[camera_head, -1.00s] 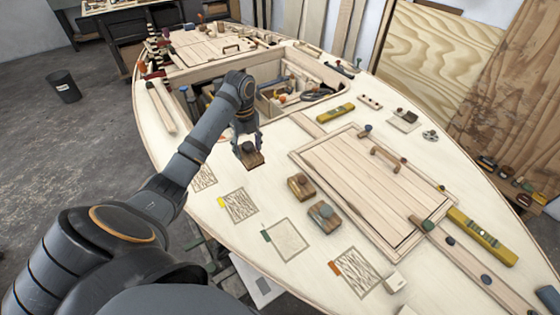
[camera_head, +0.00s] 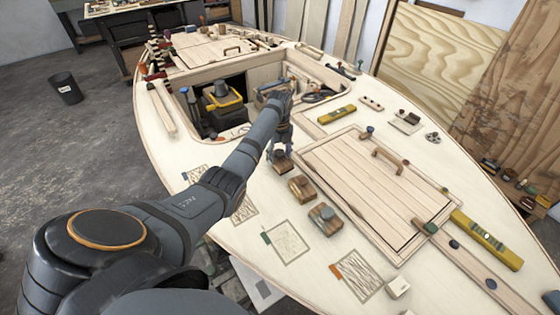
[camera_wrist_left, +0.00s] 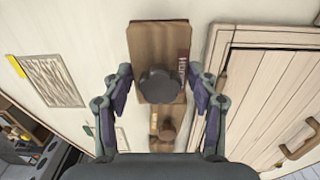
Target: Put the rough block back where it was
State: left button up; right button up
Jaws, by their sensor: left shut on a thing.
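My left gripper (camera_head: 281,152) is shut on a wooden block with a dark grey round knob (camera_head: 282,162). The held block is at the upper end of a row with a brown-knobbed block (camera_head: 301,189) and a grey-green-knobbed block (camera_head: 325,219). It is at or just above the pale deck; I cannot tell whether it touches. My right gripper is not in view.
A planked hatch (camera_head: 375,190) is right of the blocks. An open cockpit with tools lies behind my arm. A yellow level (camera_head: 337,114) is beyond.

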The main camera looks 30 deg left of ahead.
aim_at(280, 161)
pick_arm(q)
notch_tip(280, 161, down, 3)
jog(key=shift+d+r+p, duration=0.1)
jog(key=shift+r+p, duration=0.1)
jog(key=shift+p, duration=0.15)
jog(key=shift+f, duration=0.25)
jog(key=shift+f, duration=0.1)
jog(key=o, duration=1.2)
jog(key=shift+r, duration=0.2)
notch_tip(280, 161, up, 12)
jog(key=shift+f+b, duration=0.1)
jog(key=shift+b, duration=0.6)
